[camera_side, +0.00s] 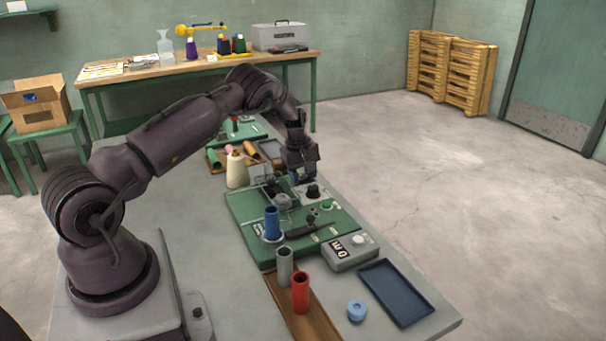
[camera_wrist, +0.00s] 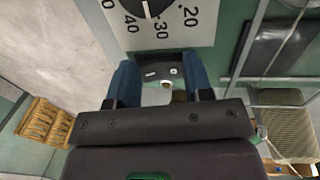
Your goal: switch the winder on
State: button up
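The winder (camera_side: 245,207) is a green-based machine on the grey workbench, with a blue spool (camera_side: 272,222) upright at its near end. Its control panel carries a black knob (camera_side: 313,190) and a green button (camera_side: 327,204). In the wrist view, a dial knob (camera_wrist: 146,7) with printed numbers is at the top. Below it is a small dark switch plate (camera_wrist: 153,72) with a pale-tipped lever (camera_wrist: 167,84). My gripper (camera_wrist: 162,86) is open, its blue fingers apart on either side of the plate. I cannot tell which way the lever is set or whether the fingers touch anything.
A grey box with a white knob (camera_side: 350,252), a blue tray (camera_side: 395,291) and a light-blue ring (camera_side: 356,310) are at the near right. Grey (camera_side: 285,267) and red (camera_side: 300,292) tubes stand on a wooden strip. A cream cone (camera_side: 236,170) stands left of the winder.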

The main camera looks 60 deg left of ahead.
aim_at(309, 177)
jog(key=shift+w+g, duration=0.2)
jog(key=shift+g, duration=0.6)
jog(key=shift+w+g, duration=0.15)
jog(key=shift+g, duration=0.65)
jog(key=o, duration=0.6)
jog(key=shift+o, duration=0.2)
jog(key=r, duration=0.5)
jog(key=w+r, duration=0.1)
jog(key=r, duration=0.1)
jog(key=shift+r, duration=0.25)
